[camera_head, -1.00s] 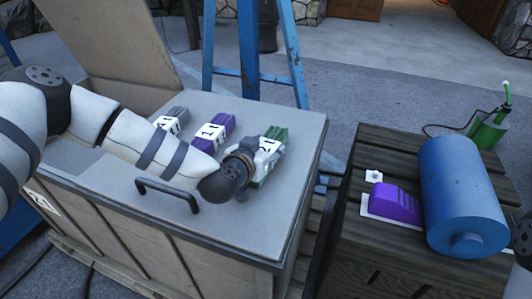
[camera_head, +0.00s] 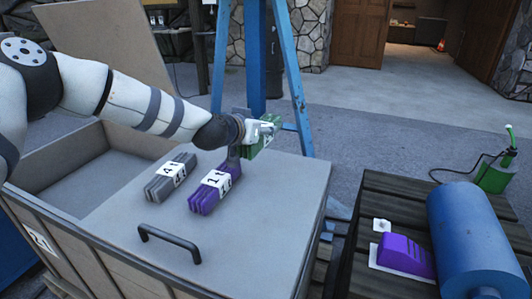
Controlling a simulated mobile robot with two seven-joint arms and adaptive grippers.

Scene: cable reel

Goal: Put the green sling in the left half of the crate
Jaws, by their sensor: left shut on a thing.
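The green sling (camera_head: 267,132) is a folded bundle with a white label. My left gripper (camera_head: 254,136) is shut on it and holds it up above the far edge of the crate's closed grey lid (camera_head: 262,215). The fingers and label hide part of the sling. The crate (camera_head: 85,262) is a large box with panelled walls. Its left half is open at the top, and its bare floor (camera_head: 85,178) shows, partly behind my left arm. My right gripper is out of the picture.
A grey sling (camera_head: 171,176) and a purple sling (camera_head: 213,190) lie on the lid behind a black handle (camera_head: 168,243). A raised panel (camera_head: 95,60) stands behind the open half. A blue ladder (camera_head: 298,75) stands behind. A dark table (camera_head: 385,190) with a blue cylinder (camera_head: 468,235) is at right.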

